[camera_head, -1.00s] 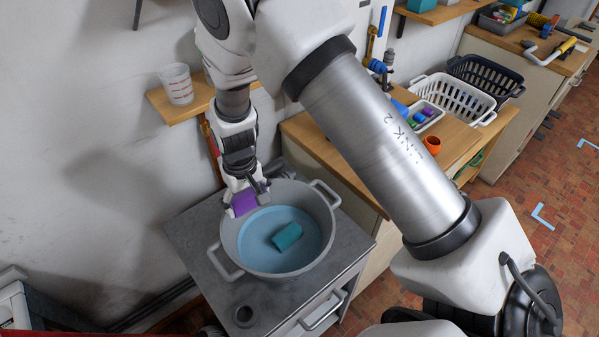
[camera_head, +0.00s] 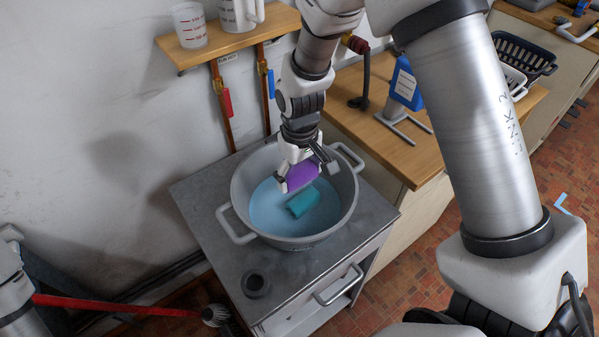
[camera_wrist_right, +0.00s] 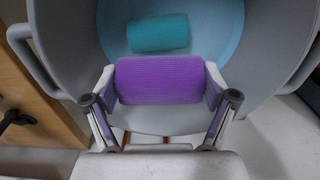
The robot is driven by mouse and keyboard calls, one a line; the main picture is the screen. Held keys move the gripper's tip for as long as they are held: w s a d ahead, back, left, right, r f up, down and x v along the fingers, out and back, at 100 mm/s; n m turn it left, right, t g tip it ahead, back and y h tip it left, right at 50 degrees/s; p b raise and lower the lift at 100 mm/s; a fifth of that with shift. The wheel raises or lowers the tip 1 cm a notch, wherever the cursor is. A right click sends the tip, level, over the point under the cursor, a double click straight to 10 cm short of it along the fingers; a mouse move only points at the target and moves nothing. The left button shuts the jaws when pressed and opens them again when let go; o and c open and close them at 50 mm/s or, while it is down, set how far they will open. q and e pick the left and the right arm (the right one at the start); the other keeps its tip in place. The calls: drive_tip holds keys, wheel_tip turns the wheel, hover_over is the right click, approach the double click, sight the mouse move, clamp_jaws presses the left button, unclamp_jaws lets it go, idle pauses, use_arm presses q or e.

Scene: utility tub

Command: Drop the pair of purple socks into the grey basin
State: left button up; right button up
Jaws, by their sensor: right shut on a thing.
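The pair of purple socks (camera_head: 302,174) is a rolled bundle held between the fingers of my right gripper (camera_head: 304,182). In the right wrist view the purple socks (camera_wrist_right: 160,80) span the gap between both fingertips. The grey basin (camera_head: 240,196) stands on a grey cabinet top and holds blue water. The socks are over the basin's opening, above the water. A teal rolled bundle (camera_head: 303,202) lies in the basin; it also shows in the right wrist view (camera_wrist_right: 158,33). My left gripper is not in view.
The basin has a loop handle (camera_head: 234,226) on each side. A wooden shelf (camera_head: 232,42) with measuring jugs is on the wall behind. A red pole (camera_head: 115,305) crosses the lower left.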

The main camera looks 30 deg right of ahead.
sight(300, 170)
drive_tip(key=o, duration=1)
drive_tip(key=shift+a, duration=0.1)
drive_tip(key=shift+c, duration=0.2)
wheel_tip(300, 170, up, 12)
